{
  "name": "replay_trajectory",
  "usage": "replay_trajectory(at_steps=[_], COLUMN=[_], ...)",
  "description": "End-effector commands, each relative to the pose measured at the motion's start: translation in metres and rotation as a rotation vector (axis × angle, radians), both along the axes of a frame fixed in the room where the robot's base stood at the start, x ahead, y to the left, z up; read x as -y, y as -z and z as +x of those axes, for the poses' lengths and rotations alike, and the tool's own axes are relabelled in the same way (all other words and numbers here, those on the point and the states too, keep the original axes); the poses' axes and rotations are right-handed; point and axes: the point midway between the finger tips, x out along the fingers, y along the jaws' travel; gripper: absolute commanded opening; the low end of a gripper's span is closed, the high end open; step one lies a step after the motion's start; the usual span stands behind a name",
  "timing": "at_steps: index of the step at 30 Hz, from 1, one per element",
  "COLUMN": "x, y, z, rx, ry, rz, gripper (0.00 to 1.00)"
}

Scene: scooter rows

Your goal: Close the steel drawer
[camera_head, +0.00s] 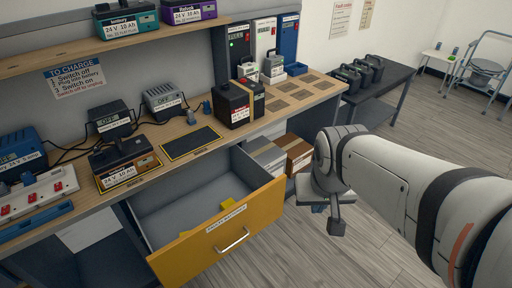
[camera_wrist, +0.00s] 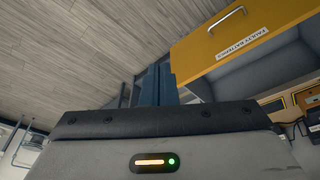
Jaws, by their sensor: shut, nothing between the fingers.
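The drawer (camera_head: 216,242) under the workbench stands pulled well out. It has a yellow front with a white label and a silver handle (camera_head: 232,240), and a grey inside with a small yellow thing at the bottom. In the wrist view the drawer front (camera_wrist: 235,35) shows upside down at the upper right. My gripper (camera_head: 336,226) hangs to the right of the drawer front, apart from it, with its fingers pointing down. The fingers (camera_wrist: 155,84) are together and empty in the wrist view, left of the drawer front.
The workbench (camera_head: 182,118) carries chargers, a black battery (camera_head: 237,103) and a power strip (camera_head: 38,190). Boxes (camera_head: 290,152) sit on a shelf right of the drawer. A dark table (camera_head: 385,88) stands at the back.

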Motion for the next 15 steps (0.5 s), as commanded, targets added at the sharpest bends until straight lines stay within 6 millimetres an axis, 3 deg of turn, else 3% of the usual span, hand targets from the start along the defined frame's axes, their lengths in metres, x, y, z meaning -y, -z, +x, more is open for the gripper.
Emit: replay_trajectory(at_steps=[6, 9, 15], x=[0.052, 0.065, 0.058], y=[0.059, 0.085, 0.148], z=[0.064, 0.097, 0.143], rx=[0.217, 0.344, 0.476], ry=[0.296, 0.401, 0.538], rz=[-0.058, -0.007, 0.276], gripper=[0.00, 0.00, 0.00])
